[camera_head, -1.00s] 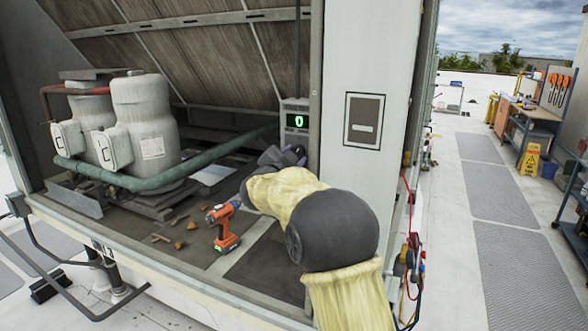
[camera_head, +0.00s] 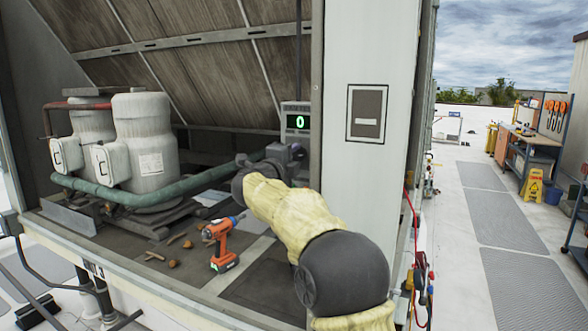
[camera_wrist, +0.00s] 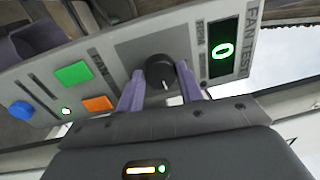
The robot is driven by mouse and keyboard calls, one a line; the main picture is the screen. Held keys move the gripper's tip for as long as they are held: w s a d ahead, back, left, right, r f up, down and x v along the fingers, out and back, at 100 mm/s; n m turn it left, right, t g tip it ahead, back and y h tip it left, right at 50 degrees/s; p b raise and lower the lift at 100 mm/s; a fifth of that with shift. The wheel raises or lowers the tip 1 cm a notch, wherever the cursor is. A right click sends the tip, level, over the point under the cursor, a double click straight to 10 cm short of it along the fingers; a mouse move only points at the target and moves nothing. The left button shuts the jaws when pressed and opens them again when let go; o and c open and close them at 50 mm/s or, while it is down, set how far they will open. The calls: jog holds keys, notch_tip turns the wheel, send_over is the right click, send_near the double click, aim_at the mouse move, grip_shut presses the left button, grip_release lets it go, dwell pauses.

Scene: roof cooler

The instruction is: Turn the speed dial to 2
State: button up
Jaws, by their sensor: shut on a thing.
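The speed dial (camera_wrist: 160,70) is a black round knob with a white pointer line on the grey fan test panel (camera_wrist: 125,50) in the wrist view. My gripper (camera_wrist: 162,88) has its two purple fingers on either side of the dial, shut on it. The green display (camera_wrist: 222,51) beside the dial reads 0. In the head view the panel's display (camera_head: 298,122) also reads 0. My gripper (camera_head: 297,150) is at the lower part of the panel there, and my arm hides the dial.
The panel also bears a green button (camera_wrist: 74,73), an orange button (camera_wrist: 97,103) and a blue knob (camera_wrist: 22,110). An orange drill (camera_head: 223,245) stands on the cooler floor left of my arm. A white post (camera_head: 366,190) is close on the right.

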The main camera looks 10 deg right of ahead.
jog(key=m, duration=0.1)
jog(key=m+b, duration=0.2)
jog(key=m, duration=0.1)
jog(key=shift+f+h, duration=0.25)
jog(key=shift+h, duration=0.05)
jog(key=shift+r+m+g+b, duration=0.15)
jog(key=shift+m+g+b, duration=0.15)
jog(key=shift+m+b, duration=1.3)
jog(key=shift+m+p, duration=0.4)
jog(key=shift+p, duration=0.05)
jog(key=o, duration=0.7)
jog(key=shift+a, duration=0.1)
jog(key=b+v, duration=0.5)
jog(key=v, duration=1.2)
jog(key=shift+s+a, duration=0.1)
